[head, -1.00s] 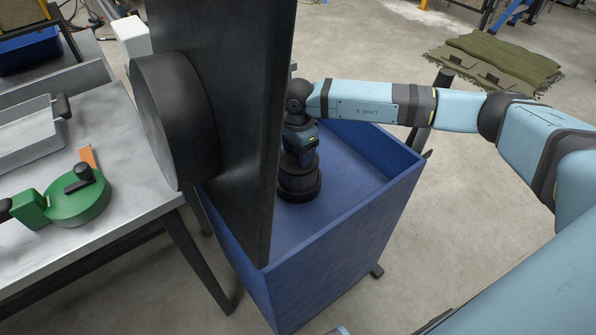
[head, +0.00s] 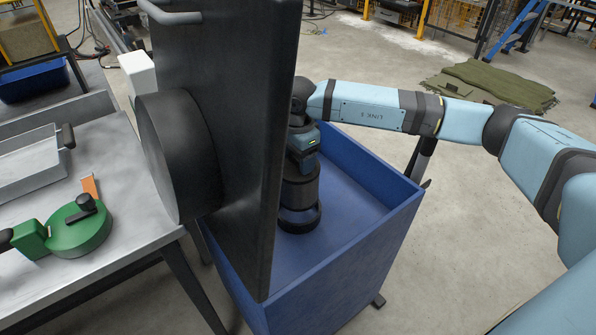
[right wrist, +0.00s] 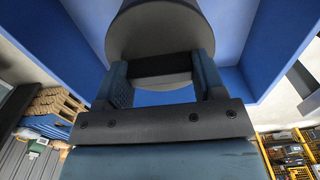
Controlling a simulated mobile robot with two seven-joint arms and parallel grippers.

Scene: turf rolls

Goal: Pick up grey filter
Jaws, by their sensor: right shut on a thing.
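The grey filter (right wrist: 160,32) shows in the right wrist view as a dark grey round body with a block between the fingers. My right gripper (right wrist: 160,76) is shut on that block. The gap to the bin floor is unclear. My left gripper is not in view.
The blue bin (head: 330,297) has high walls around the right gripper. A tall black panel (head: 240,130) with a round drum (head: 178,155) stands close on its left. A metal table (head: 125,205) holds a green tool (head: 80,230).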

